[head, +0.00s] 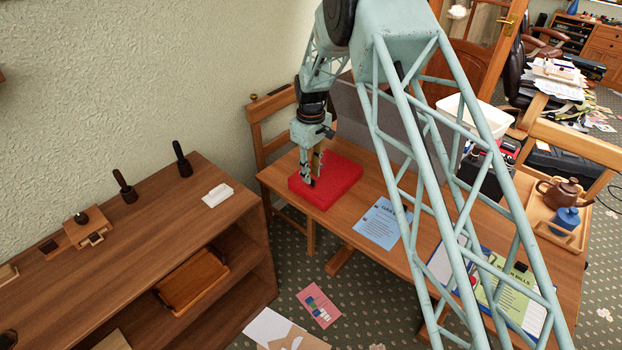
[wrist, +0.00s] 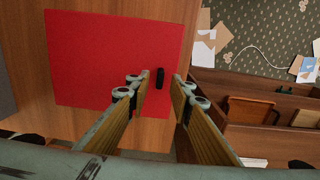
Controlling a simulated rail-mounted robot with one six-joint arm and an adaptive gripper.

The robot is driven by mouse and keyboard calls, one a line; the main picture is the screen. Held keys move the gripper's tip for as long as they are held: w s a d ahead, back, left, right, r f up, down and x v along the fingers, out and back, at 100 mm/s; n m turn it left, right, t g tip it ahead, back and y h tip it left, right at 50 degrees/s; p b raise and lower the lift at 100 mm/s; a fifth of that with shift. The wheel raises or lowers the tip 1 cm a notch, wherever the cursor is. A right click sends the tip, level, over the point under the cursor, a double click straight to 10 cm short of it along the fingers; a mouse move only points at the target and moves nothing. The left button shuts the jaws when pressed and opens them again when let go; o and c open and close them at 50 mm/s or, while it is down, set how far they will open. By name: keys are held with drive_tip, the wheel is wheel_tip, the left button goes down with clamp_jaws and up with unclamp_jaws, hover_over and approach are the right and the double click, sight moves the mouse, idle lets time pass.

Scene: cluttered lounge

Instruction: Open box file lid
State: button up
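The box file (head: 338,183) is a flat red box on the wooden table in the head view, and its lid is shut. It also shows in the wrist view as a red rectangle (wrist: 105,60). A small black part (wrist: 160,78), perhaps the catch or pull, sits near the box's right edge in the wrist view. My gripper (head: 312,182) is over the box's left side in the head view. In the wrist view my gripper (wrist: 163,80) has its fingers apart, one on each side of the black part, with nothing held. Whether the fingertips touch the box I cannot tell.
The wooden table (head: 345,230) also bears a blue sheet (head: 381,223) and clipboards. A tray (head: 560,225) with a brown teapot (head: 560,192) stands at the right. A wooden shelf unit (head: 130,240) is at the left, with a gap of floor between. A chair (head: 270,130) stands behind.

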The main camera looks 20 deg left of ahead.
drive_tip(key=shift+f, duration=1.15)
clamp_jaws()
